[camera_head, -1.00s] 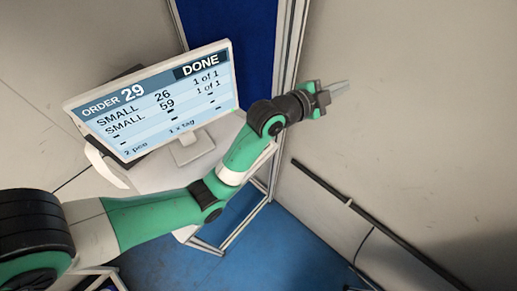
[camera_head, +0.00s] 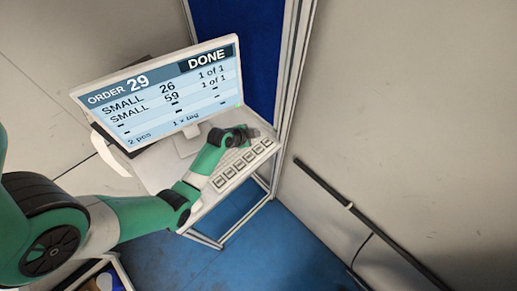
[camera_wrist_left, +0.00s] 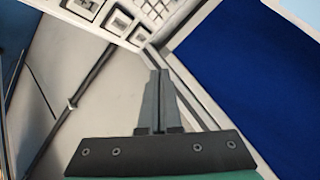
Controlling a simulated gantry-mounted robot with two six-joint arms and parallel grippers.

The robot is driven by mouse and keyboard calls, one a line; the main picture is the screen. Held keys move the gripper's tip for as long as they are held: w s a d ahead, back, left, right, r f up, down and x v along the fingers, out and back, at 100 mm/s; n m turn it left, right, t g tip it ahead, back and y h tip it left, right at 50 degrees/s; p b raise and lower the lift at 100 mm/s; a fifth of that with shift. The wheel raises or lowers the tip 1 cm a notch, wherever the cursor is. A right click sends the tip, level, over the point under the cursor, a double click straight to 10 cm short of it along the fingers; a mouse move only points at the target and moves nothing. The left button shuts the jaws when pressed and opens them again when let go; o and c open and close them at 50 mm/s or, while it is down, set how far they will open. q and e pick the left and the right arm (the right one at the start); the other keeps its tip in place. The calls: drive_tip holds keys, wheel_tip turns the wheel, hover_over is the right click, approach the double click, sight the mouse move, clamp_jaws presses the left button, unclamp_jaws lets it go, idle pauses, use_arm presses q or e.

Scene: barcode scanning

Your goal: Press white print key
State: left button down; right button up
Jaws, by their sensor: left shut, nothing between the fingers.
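A row of pale keys with dark borders (camera_head: 241,162) runs along the front of a white stand below a monitor. Some of them also show at the top of the left wrist view (camera_wrist_left: 117,20). Their labels are too small to read, so I cannot tell which one is the white print key. My left gripper (camera_head: 254,132) is over the back right part of the stand, behind the key row, and partly hides the surface there. In the left wrist view its fingers (camera_wrist_left: 158,76) are together and empty, pointing toward the keyboard's corner. My right gripper is not in view.
The monitor (camera_head: 160,92) reads "ORDER 29" and "DONE". A blue panel (camera_head: 238,60) with a metal frame post (camera_head: 292,70) stands close behind and right of the stand. A dark rail (camera_head: 350,207) runs along the right wall.

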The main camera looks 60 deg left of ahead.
use_arm(q)
drive_tip(key=shift+a, duration=0.2)
drive_tip(key=b, duration=0.6)
hover_over(256, 150)
wheel_tip(256, 150, down, 8)
drive_tip(key=shift+r, duration=0.1)
drive_tip(key=shift+f, duration=0.45)
drive_tip(key=shift+f+b, duration=0.1)
drive_tip(key=shift+b, duration=0.2)
idle(1.2)
drive_tip(key=shift+f+b, duration=0.3)
drive_tip(key=shift+f+b, duration=0.45)
idle(0.5)
idle(0.3)
drive_tip(key=shift+s+r+p, duration=0.1)
drive_tip(key=shift+r+p, duration=0.7)
drive_tip(key=shift+r, duration=0.05)
